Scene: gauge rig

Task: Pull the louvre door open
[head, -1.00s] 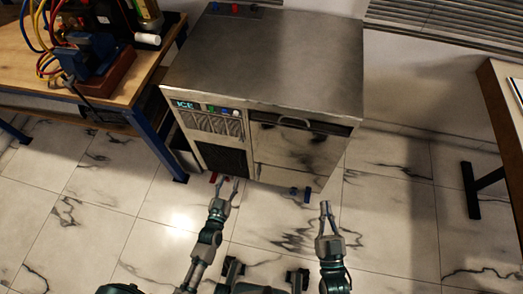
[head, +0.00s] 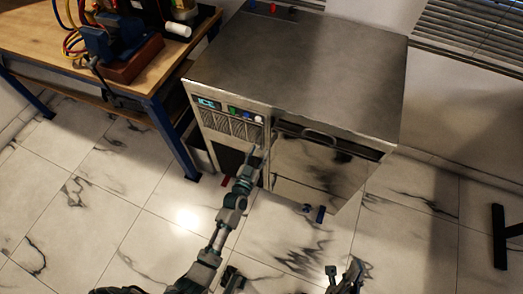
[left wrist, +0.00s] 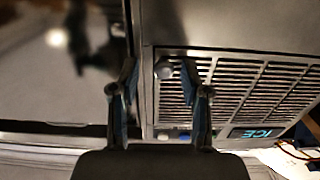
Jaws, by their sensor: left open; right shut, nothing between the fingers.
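The louvre door (head: 230,125) is a slatted metal panel on the front of the ice machine (head: 300,65), under the ICE sign, and looks shut. In the left wrist view its slats (left wrist: 235,90) fill the right side, and a small round knob (left wrist: 163,69) sits at its corner. My left gripper (head: 250,156) is open in front of the door's lower right part. In the wrist view its fingertips stand either side of the knob; contact cannot be told. The gripper hides the knob in the head view. My right gripper (head: 344,272) is shut and empty, low over the floor.
Right of the louvre door is a larger metal door with a bar handle (head: 305,132). A workbench (head: 140,85) with a blue vise (head: 108,40) stands at the left. Blue and red feet show under the machine. The tiled floor in front is clear.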

